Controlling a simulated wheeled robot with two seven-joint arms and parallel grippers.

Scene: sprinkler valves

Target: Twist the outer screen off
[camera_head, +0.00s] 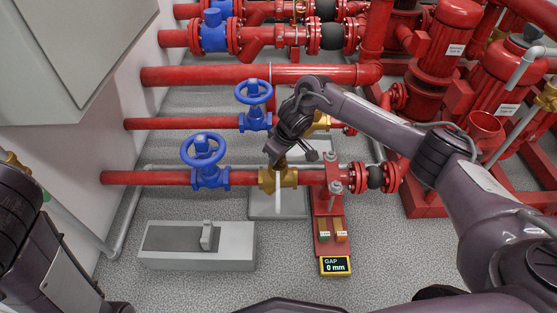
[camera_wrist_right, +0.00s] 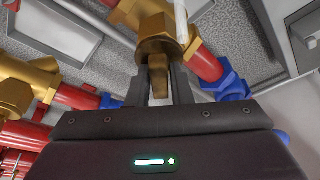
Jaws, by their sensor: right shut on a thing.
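The outer brass strainer (camera_head: 289,178) sits on the nearest red pipe, right of a blue valve. Its brass hex cap (camera_wrist_right: 160,37) shows in the right wrist view, with a narrow stem (camera_wrist_right: 159,78) below it. My right gripper (camera_wrist_right: 159,80) is shut on that stem, a finger on each side. The cap is against the brass body, with no gap that I can see. In the head view my right gripper (camera_head: 281,160) reaches the strainer from above and partly hides it. Any screen inside is hidden. Of my left arm only links show at the lower left; its gripper is out of view.
A second brass strainer (camera_head: 321,121) is on the pipe behind. Blue handwheels (camera_head: 203,150) stand to the left. A red stand with a display (camera_head: 336,265) reading "GAP 0 mm" is at the right. A grey box (camera_head: 197,247) lies on the floor in front. A white rod (camera_head: 278,194) hangs by the strainer.

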